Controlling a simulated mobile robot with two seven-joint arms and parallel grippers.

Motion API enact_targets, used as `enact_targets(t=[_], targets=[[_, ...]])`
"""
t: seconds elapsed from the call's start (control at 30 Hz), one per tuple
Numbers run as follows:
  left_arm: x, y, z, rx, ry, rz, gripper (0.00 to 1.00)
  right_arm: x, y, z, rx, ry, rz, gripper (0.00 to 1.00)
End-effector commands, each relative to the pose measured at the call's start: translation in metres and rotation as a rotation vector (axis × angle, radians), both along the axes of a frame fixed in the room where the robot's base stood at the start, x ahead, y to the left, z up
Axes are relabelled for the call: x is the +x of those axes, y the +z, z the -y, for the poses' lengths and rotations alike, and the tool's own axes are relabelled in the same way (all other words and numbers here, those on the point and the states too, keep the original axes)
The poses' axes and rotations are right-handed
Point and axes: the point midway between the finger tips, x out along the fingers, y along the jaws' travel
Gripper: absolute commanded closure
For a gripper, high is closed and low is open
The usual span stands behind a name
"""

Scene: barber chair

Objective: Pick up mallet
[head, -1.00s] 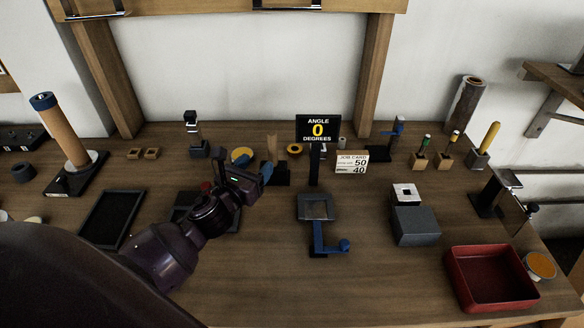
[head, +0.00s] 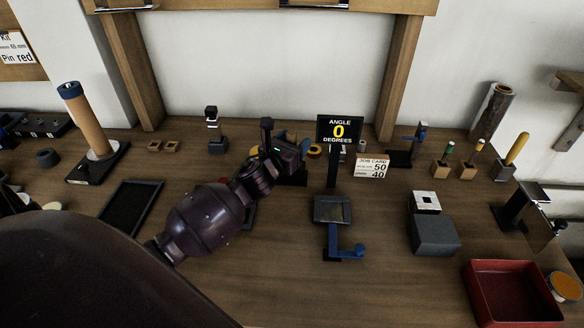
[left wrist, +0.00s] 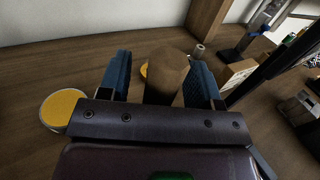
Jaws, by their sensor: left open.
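My left gripper (head: 293,143) reaches over the bench towards the back, in front of the black angle sign's left side. In the left wrist view its two blue fingers (left wrist: 161,78) are open. A brown, round-ended wooden piece (left wrist: 166,72), apparently the mallet, stands between them. Gaps show beside it, and I cannot tell whether either finger touches it. Its lower part is hidden behind the gripper body. In the head view my gripper hides most of it, with a dark base just showing below. My right gripper is not in view.
The angle sign (head: 340,131) and job card (head: 371,168) stand right of my gripper. A blue-handled fixture (head: 333,210) is in front. A yellow disc (left wrist: 62,108) lies left of the fingers. A grey block (head: 435,236) and red tray (head: 512,310) are at right.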

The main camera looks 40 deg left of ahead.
Motion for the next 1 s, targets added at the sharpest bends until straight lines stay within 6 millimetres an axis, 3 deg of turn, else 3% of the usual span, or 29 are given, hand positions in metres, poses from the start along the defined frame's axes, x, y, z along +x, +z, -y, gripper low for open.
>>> enact_targets(t=[0.33, 0.7, 1.0], targets=[[0.0067, 0.0004, -0.0005, -0.001, 0.000, 0.000, 0.42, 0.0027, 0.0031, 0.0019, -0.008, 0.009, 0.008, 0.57], [0.0067, 0.0015, -0.0003, -0.001, -0.001, 0.003, 0.95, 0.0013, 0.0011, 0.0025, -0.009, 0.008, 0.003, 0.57], [0.0068, 0.0072, -0.0004, 0.000, -0.001, 0.004, 0.96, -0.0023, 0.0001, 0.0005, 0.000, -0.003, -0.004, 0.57]])
